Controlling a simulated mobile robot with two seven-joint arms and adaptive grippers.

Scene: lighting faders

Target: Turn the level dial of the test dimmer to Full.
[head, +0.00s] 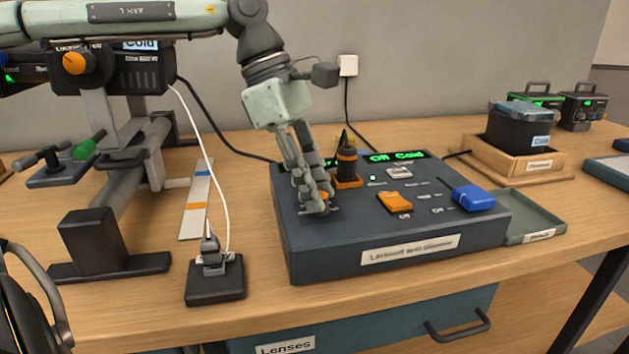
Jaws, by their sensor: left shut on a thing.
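The test dimmer (400,255) is a dark blue-grey box with a sloped top, standing on the wooden table. Its green lit display (397,157) at the back reads what looks like "Off Cold", with its left part covered. My left gripper (318,205) points down onto the left part of the panel and is shut on the level dial there. The gripper hides most of the dial, so its pointer and setting cannot be read. A bit of orange shows between the fingers. My right gripper is not in view.
On the panel, a black and orange upright part (347,165) stands just behind my gripper, with an orange switch (395,201) and a blue block (473,197) to the right. A green tray (545,217) lies right of the box. A small black stand (215,283) with a white cable is left.

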